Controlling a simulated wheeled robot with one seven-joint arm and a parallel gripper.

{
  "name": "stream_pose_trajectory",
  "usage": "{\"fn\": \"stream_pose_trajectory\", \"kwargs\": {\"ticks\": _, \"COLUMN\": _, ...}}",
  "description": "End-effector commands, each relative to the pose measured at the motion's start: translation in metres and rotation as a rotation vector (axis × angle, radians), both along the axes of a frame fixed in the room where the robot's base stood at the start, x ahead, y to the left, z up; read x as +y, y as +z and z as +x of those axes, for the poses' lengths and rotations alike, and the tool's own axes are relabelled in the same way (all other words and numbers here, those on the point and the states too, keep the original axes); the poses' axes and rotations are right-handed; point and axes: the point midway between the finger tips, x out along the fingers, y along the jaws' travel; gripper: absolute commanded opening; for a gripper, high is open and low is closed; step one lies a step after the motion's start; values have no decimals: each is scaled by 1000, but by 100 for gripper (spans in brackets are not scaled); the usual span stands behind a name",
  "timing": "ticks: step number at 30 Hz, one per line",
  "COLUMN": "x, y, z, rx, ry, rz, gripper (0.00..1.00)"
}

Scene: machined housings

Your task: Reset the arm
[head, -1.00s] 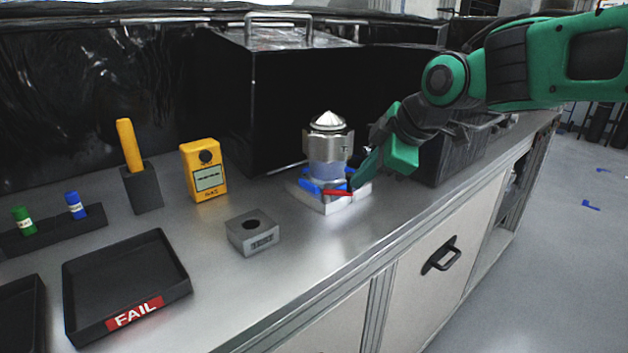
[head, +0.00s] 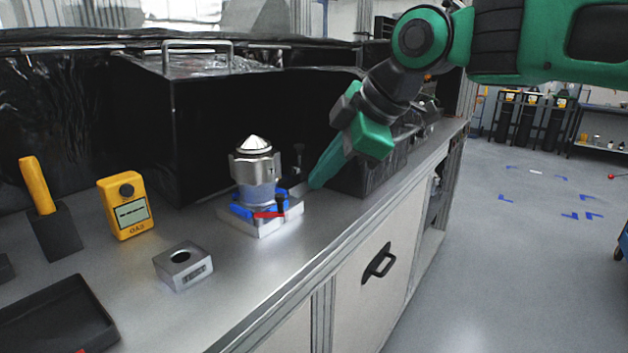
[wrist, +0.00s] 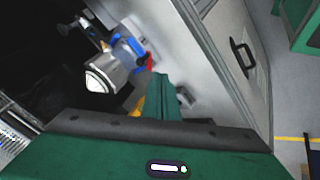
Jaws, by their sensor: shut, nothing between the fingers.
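My green gripper (head: 324,172) is shut and empty. In the head view it hangs above the counter, to the right of a silver machined housing (head: 254,165) and apart from it. The housing has a cone-shaped top and stands upright in a fixture (head: 262,218) with blue clamps and a red handle. In the wrist view my shut gripper fingers (wrist: 160,84) point toward the counter, and the housing (wrist: 105,74) shows at upper left.
A grey block with a hole (head: 183,266), a yellow gas meter (head: 127,206), a yellow-handled tool in a black holder (head: 55,230) and a black tray (head: 60,318) stand on the counter (head: 225,290). A large black box (head: 225,130) stands behind the fixture. Open floor lies to the right.

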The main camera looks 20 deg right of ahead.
Motion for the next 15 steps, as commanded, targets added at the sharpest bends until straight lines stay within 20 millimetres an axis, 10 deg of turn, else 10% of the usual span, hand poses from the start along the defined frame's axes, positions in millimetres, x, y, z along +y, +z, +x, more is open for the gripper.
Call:
{"fn": "stream_pose_trajectory", "kwargs": {"ticks": 10, "x": -8, "y": -5, "z": 0, "rx": 17, "ry": -36, "rz": 6, "gripper": 0}}
{"fn": "stream_pose_trajectory", "kwargs": {"ticks": 15, "x": -60, "y": -45, "z": -8, "rx": 147, "ry": -306, "rz": 51, "gripper": 0}}
